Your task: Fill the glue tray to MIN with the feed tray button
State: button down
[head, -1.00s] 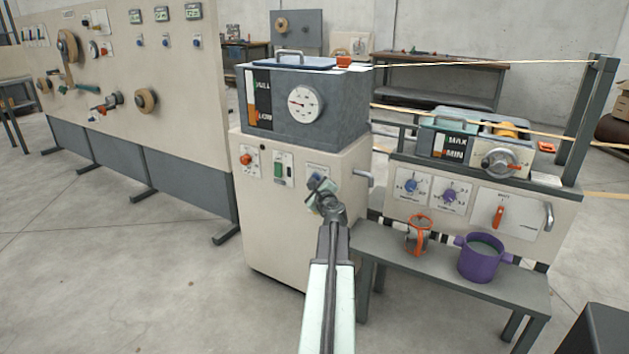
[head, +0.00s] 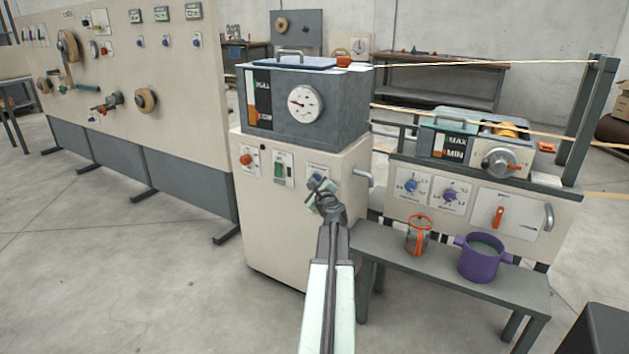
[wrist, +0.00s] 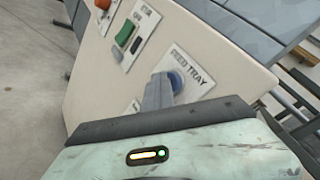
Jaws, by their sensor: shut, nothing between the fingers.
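The feed tray button is a blue round button (wrist: 176,80) under the FEED TRAY label in the wrist view. It shows in the head view (head: 315,181) on the front of the cream cabinet. My gripper (head: 322,192) is shut and empty, with its tip at the button's lower edge. In the wrist view the finger (wrist: 158,90) overlaps the button's left side; I cannot tell whether it presses it. The glue tray (head: 430,138) sits on the right machine, with MAX and MIN marks beside an orange level strip; the exact level is too small to read.
A grey tank (head: 330,116) with a round dial stands on the cabinet (head: 265,215). Green (head: 278,170) and red (head: 246,159) controls are left of the button. A bench (head: 400,255) at right holds an orange-rimmed jug (head: 418,235) and a purple pot (head: 480,262). Floor at left is clear.

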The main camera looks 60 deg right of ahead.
jog(key=shift+a, duration=0.85)
jog(key=shift+a, duration=2.5)
jog(key=shift+w, duration=0.1)
